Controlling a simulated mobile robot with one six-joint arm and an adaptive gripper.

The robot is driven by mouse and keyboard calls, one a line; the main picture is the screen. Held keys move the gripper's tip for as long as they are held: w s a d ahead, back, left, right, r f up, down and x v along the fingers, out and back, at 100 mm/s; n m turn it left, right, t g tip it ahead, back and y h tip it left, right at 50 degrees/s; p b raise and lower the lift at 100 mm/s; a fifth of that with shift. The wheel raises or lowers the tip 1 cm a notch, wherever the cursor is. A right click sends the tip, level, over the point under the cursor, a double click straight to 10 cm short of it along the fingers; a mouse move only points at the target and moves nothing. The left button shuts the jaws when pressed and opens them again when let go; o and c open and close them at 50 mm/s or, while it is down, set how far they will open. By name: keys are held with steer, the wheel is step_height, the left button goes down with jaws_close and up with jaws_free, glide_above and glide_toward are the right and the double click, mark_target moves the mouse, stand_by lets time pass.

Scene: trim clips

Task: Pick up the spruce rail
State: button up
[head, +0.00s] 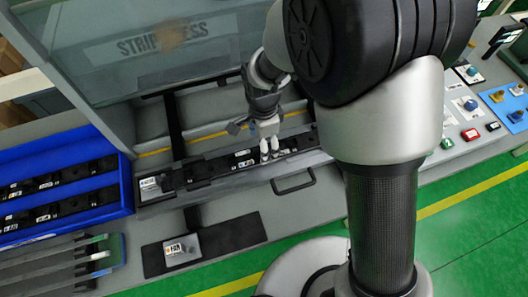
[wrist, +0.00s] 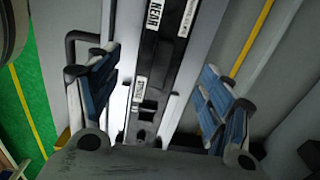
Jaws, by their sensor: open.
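A long dark rail (head: 218,166) lies in the grey press bed below my gripper (head: 268,150). In the wrist view the rail (wrist: 150,70) runs lengthwise between my open fingers (wrist: 155,92), with a finger on each side and nothing clamped. It carries a small white label (wrist: 139,90) too small to read surely; it may name spruce. A larger label near the top (wrist: 155,14) reads REAR. Whether the fingertips touch the rail cannot be told.
A blue tray (head: 127,184) with several dark labelled parts stands at the left. A dark mat (head: 222,238) with a labelled block (head: 180,250) lies in front. A control panel (head: 452,140) with buttons is at the right. A clear guard (head: 150,75) hangs behind the press.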

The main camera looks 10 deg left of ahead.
step_height(320, 180, down, 4)
steer(key=shift+r+b, duration=0.1)
steer(key=shift+b, duration=0.25)
steer(key=shift+c, duration=0.4)
steer(key=c, duration=1.3)
steer(key=shift+r, duration=0.15)
